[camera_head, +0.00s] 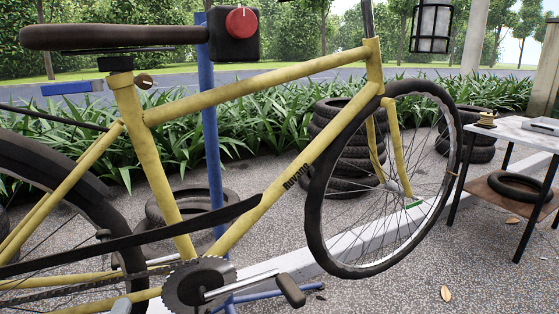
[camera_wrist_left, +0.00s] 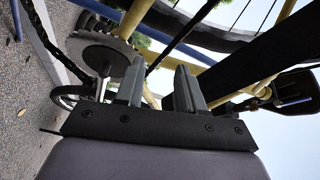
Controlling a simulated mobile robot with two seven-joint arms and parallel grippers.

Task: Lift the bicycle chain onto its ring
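The yellow bicycle (camera_head: 250,85) is held up on a blue stand. Its toothed chainring (camera_head: 183,287) sits at the crank, low in the head view; it also shows at upper left in the left wrist view (camera_wrist_left: 98,52). The dark chain (camera_head: 70,293) runs along the lower frame tubes toward the ring; I cannot tell whether it engages the teeth. My left gripper (camera_wrist_left: 160,88) shows in the left wrist view, its two grey fingers apart with nothing visible between them. The ring lies beyond and left of them. My right gripper is not in view.
The blue stand post (camera_head: 210,140) rises behind the frame. A crank arm with a black pedal (camera_head: 290,290) sticks out right of the ring. A long black guard (camera_head: 130,238) crosses above the chain. Stacked tires (camera_head: 345,140) and a side table (camera_head: 515,130) stand behind.

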